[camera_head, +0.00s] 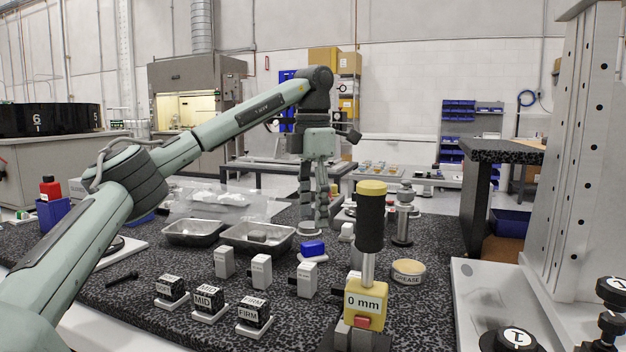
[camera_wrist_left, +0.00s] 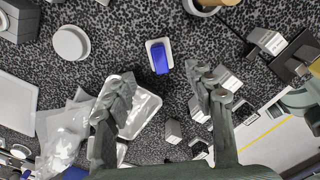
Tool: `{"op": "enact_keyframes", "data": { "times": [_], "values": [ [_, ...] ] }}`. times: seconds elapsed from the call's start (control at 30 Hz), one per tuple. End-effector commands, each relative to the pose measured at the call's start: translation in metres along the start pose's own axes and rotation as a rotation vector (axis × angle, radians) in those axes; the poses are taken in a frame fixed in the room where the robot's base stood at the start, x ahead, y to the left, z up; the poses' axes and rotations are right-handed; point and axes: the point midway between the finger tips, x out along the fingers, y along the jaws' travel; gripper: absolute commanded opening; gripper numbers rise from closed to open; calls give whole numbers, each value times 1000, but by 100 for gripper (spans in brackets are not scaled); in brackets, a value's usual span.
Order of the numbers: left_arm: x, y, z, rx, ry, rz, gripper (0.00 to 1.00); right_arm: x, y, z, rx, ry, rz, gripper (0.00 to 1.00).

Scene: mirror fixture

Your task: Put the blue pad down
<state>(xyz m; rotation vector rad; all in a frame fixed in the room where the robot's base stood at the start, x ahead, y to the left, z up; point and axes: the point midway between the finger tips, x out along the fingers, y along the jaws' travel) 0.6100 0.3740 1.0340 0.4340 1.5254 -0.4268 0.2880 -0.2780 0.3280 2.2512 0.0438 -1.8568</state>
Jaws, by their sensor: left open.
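The blue pad (camera_head: 312,248) sits on a small white plate (camera_head: 314,259) on the speckled dark bench. In the left wrist view the blue pad (camera_wrist_left: 160,60) lies on its white plate (camera_wrist_left: 151,43), just beyond the fingertips and between their lines. My left gripper (camera_head: 314,222) points down behind the pad in the head view. Its two fingers are apart with nothing between them, as the left wrist view (camera_wrist_left: 160,80) also shows. The pad is apart from the fingers. My right gripper is in neither view.
Blocks marked MID (camera_head: 205,299) and FIRM (camera_head: 252,313) stand at the front, with several white-grey blocks behind. A yellow-and-black gauge marked 0 mm (camera_head: 366,303) stands tall right of the pad. Metal trays (camera_head: 258,239) lie left; a grease tin (camera_head: 408,272) is right.

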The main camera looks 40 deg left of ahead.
Motion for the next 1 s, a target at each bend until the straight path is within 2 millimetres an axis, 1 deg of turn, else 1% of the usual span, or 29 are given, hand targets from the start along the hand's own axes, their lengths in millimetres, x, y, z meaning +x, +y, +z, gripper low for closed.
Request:
{"op": "enact_keyframes", "data": {
  "times": [0.03,0.1,0.2,0.33,0.47,1.0],
  "values": [
    [-11,0,1,0,-3,4,54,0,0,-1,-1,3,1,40],
    [-22,0,0,-2,-3,3,54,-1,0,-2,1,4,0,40],
    [-34,0,1,-1,-1,2,54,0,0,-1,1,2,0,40],
    [-44,0,0,0,0,1,54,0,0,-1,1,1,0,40],
    [-47,0,0,-1,0,0,54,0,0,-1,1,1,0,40],
    [-47,0,0,0,0,0,54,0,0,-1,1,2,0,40]
  ]
}}
